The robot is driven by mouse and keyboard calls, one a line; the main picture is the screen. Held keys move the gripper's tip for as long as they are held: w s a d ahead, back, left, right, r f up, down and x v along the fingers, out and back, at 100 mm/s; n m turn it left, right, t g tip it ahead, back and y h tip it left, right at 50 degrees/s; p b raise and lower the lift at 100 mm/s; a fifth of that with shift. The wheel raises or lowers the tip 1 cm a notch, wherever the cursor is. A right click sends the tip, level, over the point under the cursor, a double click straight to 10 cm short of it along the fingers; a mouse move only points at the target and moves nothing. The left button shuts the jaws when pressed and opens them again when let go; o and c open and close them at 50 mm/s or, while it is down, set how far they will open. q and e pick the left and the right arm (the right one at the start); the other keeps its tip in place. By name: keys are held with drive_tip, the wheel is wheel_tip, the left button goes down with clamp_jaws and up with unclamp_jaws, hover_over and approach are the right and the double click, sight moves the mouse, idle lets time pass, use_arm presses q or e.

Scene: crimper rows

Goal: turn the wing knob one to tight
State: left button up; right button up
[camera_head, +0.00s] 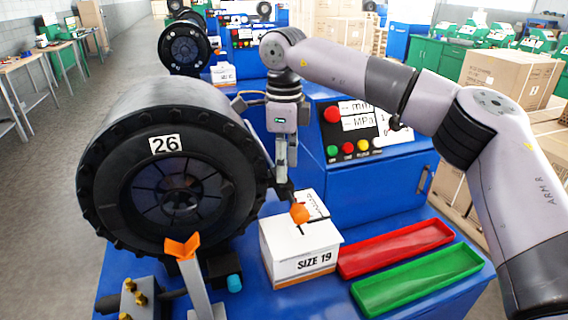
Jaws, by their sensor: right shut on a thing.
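An orange two-winged piece (182,246), which looks like the wing knob, sits on top of a grey post (196,287) in front of the big black crimper wheel marked 26 (168,146). My right gripper (286,186) points down right of the wheel, just above the ball. It is shut at this orange-ball handle, and its fingertips are hard to make out. It is well apart from the two-winged piece. My left gripper is not in view.
A white SIZE 19 box (300,265) stands on the blue bench, with a red tray (396,247) and a green tray (418,280) to its right. A blue control panel (362,128) is behind. Brass fittings (133,292) are at front left.

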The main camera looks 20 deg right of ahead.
drive_tip(key=m+b, duration=0.1)
drive_tip(key=m, duration=0.5)
drive_tip(key=m+b, duration=0.1)
drive_tip(key=m, duration=0.5)
drive_tip(key=shift+m, duration=0.3)
idle(0.4)
drive_tip(key=o, duration=0.9)
drive_tip(key=shift+o, duration=1.2)
drive_tip(key=shift+d, duration=0.15)
